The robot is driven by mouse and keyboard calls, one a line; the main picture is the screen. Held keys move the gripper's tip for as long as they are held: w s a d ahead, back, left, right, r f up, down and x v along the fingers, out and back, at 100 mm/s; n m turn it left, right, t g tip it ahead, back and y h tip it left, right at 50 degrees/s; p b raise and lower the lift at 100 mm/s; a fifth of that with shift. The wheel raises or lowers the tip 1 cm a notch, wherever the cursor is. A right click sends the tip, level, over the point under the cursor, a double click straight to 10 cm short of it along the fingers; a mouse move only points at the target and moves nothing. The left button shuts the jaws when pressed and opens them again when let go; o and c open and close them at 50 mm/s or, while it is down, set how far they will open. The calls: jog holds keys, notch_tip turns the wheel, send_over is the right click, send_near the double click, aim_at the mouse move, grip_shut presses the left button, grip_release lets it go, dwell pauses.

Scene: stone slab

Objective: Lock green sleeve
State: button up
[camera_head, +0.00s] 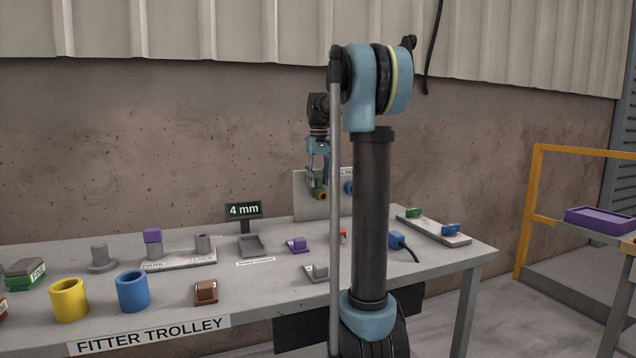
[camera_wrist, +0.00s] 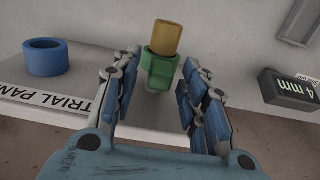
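The green sleeve (camera_wrist: 160,70) sits around a brass-yellow pin (camera_wrist: 166,38) at the upright grey trial panel (camera_head: 305,203). It is small and partly hidden by the fingers in the head view (camera_head: 321,195). My gripper (camera_wrist: 162,72) is open, with one blue finger on each side of the sleeve. Narrow gaps seem to show between the fingertips and the sleeve. In the head view my gripper (camera_head: 318,183) hangs just in front of the panel. Whether the sleeve is locked cannot be told.
A blue ring (camera_wrist: 46,57) is on the panel beside the sleeve. A 4 mm display (camera_head: 244,211) stands on the trolley top. A yellow cup (camera_head: 69,299), a blue cup (camera_head: 132,291) and several small blocks stand at left. My arm hides part of the panel's right side.

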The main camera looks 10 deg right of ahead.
jog(key=shift+f, duration=0.15)
grip_shut()
jog(key=shift+s, duration=0.1)
jog(key=shift+s+d, duration=0.25)
jog(key=shift+s, duration=0.95)
grip_release()
